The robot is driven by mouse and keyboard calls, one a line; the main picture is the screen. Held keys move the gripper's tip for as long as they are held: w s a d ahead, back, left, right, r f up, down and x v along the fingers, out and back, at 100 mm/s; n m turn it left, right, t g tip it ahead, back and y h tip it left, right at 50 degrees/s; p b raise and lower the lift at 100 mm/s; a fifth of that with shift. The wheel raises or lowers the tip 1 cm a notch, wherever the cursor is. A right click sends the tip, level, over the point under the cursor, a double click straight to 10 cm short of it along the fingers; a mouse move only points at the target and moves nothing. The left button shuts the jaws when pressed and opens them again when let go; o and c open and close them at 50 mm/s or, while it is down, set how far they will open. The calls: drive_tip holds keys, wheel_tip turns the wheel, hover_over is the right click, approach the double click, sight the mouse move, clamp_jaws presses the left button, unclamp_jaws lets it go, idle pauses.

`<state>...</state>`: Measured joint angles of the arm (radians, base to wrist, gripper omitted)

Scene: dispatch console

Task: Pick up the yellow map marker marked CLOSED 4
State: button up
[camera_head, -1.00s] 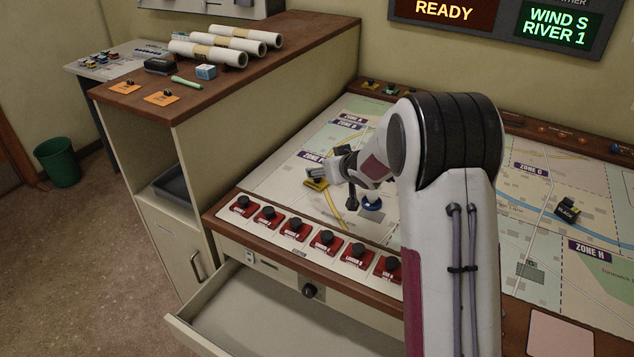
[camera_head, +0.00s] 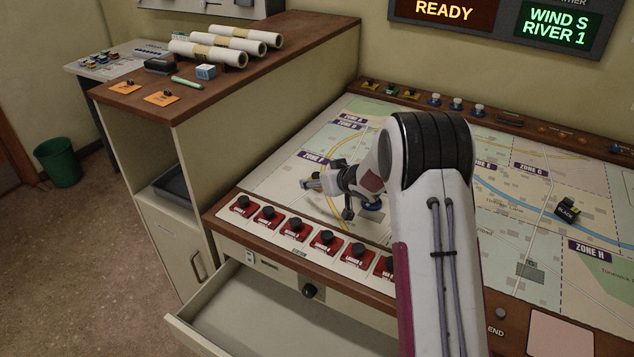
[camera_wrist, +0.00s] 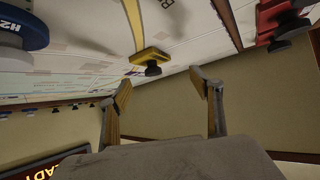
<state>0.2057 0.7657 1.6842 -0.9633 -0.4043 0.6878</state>
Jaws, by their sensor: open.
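A yellow map marker (camera_wrist: 150,55) with a black knob lies on the pale map in the wrist view; I cannot read its label. My gripper (camera_wrist: 160,90) is open, with its two fingertips apart and nothing between them. The marker is just beyond the fingertips, toward the top of the wrist view and between their lines.
A row of red markers (camera_head: 295,229) with black knobs lines the front edge. A blue round piece (camera_wrist: 22,28) lies near my gripper. A BLACK marker (camera_head: 568,208) stands to the right. The drawer (camera_head: 260,305) below is open. Paper rolls (camera_head: 210,52) lie on the cabinet.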

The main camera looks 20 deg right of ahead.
sight(315, 175)
drive_tip(key=shift+x, duration=0.9)
drive_tip(key=shift+w, duration=0.1)
drive_tip(key=shift+w+d+f, duration=0.2)
drive_tip(key=shift+w+f, duration=0.75)
drive_tip(key=shift+w, duration=0.25)
drive_tip(key=shift+x, duration=1.05)
drive_tip(key=c, duration=1.2)
